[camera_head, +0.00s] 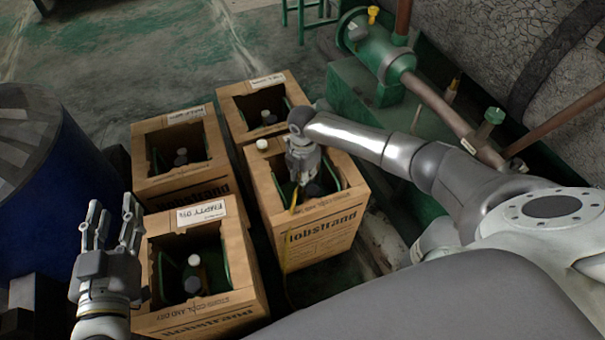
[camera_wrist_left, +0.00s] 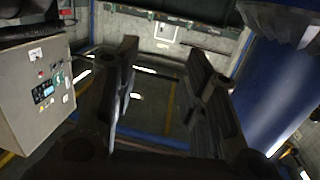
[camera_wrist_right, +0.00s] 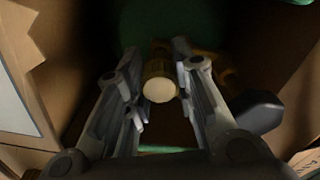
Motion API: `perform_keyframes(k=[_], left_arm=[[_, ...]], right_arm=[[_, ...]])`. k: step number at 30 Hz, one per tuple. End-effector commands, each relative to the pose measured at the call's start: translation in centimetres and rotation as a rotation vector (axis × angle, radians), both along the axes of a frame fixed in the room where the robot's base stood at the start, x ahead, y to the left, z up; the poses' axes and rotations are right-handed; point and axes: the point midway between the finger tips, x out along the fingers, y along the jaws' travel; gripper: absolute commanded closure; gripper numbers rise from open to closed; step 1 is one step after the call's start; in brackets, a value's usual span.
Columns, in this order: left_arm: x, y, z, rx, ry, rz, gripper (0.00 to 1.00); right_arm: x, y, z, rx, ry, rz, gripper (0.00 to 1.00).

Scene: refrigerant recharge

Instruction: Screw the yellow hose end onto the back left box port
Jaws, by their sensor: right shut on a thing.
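My right gripper (camera_head: 300,177) reaches down into the front right box (camera_head: 325,240). It is shut on the yellow hose end (camera_wrist_right: 160,78), a brass-coloured piece with a pale round face between the fingers in the right wrist view. The yellow hose (camera_head: 287,240) hangs from there over the box's front. Whether the hose end touches a port in this box is hidden. The back left box (camera_head: 158,187) is open, with a grey port or cap (camera_head: 181,157) inside, apart from both grippers. My left gripper (camera_head: 113,222) is open and empty, left of the front left box.
The front left box (camera_head: 197,320) and back right box (camera_head: 235,125) hold capped bottles. A blue drum (camera_head: 60,200) stands at left, green piping (camera_head: 375,50) at upper right. The floor behind the boxes is clear.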

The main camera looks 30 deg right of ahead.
Motion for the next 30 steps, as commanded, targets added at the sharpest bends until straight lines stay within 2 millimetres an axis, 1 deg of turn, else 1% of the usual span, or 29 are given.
perform_keyframes(k=[14,30], left_arm=[[-0.4,0.6,-1.9,0.031,0.114,0.010,0.60],[-1.4,1.1,-4.4,0.063,0.249,0.015,0.60]], right_arm=[[-0.1,0.0,0.0,0.001,0.003,-0.051,0.99],[-0.1,0.0,0.0,0.000,0.001,-0.109,0.99]])
